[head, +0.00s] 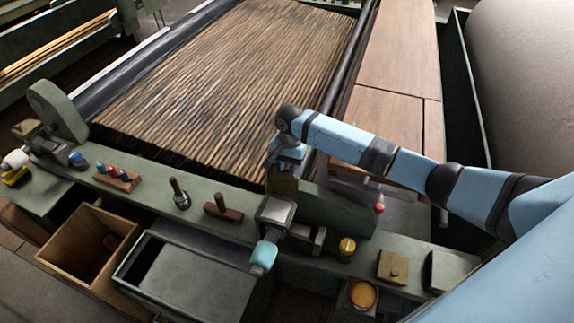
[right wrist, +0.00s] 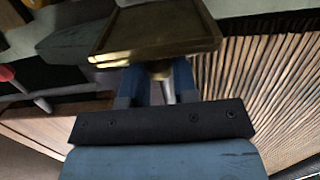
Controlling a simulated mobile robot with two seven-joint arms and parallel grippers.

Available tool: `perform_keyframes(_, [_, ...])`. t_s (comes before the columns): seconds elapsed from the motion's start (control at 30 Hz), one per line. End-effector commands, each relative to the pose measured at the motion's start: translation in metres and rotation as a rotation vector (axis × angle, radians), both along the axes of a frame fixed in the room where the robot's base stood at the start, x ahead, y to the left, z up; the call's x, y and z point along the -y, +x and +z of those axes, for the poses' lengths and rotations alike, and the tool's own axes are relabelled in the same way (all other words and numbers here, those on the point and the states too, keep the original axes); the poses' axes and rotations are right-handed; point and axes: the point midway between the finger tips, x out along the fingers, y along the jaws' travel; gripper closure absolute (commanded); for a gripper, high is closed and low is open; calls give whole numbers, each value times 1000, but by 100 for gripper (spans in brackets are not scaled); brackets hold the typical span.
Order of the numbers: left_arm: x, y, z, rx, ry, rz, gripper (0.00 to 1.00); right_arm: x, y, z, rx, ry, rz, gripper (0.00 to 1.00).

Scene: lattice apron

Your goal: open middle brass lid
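A brass lid (head: 282,185) stands steeply tilted at the back edge of the green apron, just below my right gripper (head: 285,164). In the right wrist view the lid (right wrist: 165,32) is a rimmed brass plate across the top. The two blue fingers of my right gripper (right wrist: 160,82) sit either side of its small knob (right wrist: 161,72) and appear shut on it. Another square brass lid (head: 393,266) with a knob lies flat further right on the apron. What lies under the tilted lid is hidden. My left gripper is not in view.
A grey metal block with a pale blue handle (head: 264,255) stands in front of the lid. A red knob (head: 379,208) is to its right. An open wooden box (head: 88,247) and a grey bin (head: 190,275) are at front left. Wooden slats (head: 230,75) lie behind.

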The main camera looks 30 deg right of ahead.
Motion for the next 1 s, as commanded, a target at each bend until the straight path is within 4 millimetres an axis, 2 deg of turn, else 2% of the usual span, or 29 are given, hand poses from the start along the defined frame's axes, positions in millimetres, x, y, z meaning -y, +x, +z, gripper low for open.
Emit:
perform_keyframes(0.03, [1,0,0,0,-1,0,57,0,-1,0,-2,1,1,64])
perform_keyframes(0.1, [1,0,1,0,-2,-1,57,0,-1,0,-2,1,1,49])
perform_keyframes(0.47, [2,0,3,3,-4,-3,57,1,1,5,-1,1,0,49])
perform_keyframes(0.57, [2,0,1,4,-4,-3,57,2,2,17,2,1,0,49])
perform_keyframes(1.0, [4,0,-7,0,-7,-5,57,11,10,110,1,1,0,49])
